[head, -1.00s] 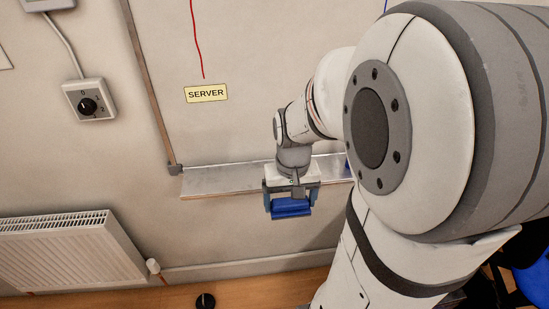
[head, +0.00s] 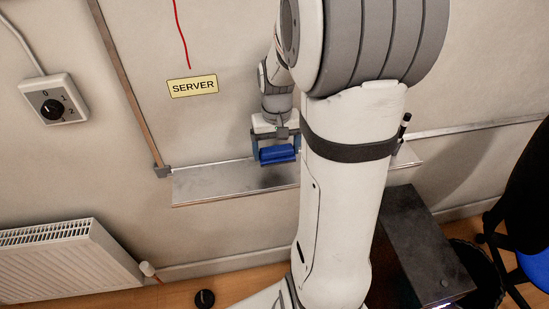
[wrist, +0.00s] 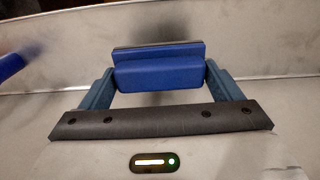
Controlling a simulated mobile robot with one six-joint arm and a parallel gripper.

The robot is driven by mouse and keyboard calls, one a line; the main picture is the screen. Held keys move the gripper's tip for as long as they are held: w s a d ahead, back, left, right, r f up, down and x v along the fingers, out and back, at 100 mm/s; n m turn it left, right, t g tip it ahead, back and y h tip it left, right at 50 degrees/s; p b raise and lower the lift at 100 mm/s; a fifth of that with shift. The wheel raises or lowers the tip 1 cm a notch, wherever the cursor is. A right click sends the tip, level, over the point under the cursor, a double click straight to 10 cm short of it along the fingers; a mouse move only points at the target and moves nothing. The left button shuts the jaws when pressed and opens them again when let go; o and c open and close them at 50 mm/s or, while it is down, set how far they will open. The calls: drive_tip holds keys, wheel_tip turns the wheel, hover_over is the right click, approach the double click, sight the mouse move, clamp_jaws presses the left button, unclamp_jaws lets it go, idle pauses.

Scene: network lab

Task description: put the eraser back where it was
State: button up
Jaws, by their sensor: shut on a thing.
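A blue eraser (head: 278,153) is held in my gripper (head: 277,150), in front of the whiteboard wall and just above the metal ledge (head: 225,183). In the wrist view the eraser (wrist: 158,68) lies crosswise between the two fingers of my gripper (wrist: 157,88), with a dark layer along its far edge. I cannot tell whether the eraser touches the ledge. My arm hides the middle of the ledge in the head view.
A yellow SERVER label (head: 192,86) is above the ledge. A black marker-like object (head: 404,125) stands at the ledge's right. A blue blurred object (wrist: 12,64) shows at left in the wrist view. The ledge's left part is clear. A radiator (head: 65,262) is below left.

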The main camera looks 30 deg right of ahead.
sight(278, 168)
drive_tip(key=shift+s+d+f, duration=0.2)
drive_tip(key=shift+s+f, duration=0.05)
drive_tip(key=shift+f, duration=0.15)
drive_tip(key=shift+w+f, duration=0.15)
wheel_tip(278, 168, down, 4)
drive_tip(key=b, duration=0.3)
drive_tip(key=shift+d, duration=0.15)
drive_tip(key=shift+w, duration=0.2)
drive_tip(key=shift+c, duration=0.4)
drive_tip(key=shift+s, duration=0.1)
drive_tip(key=o, duration=0.8)
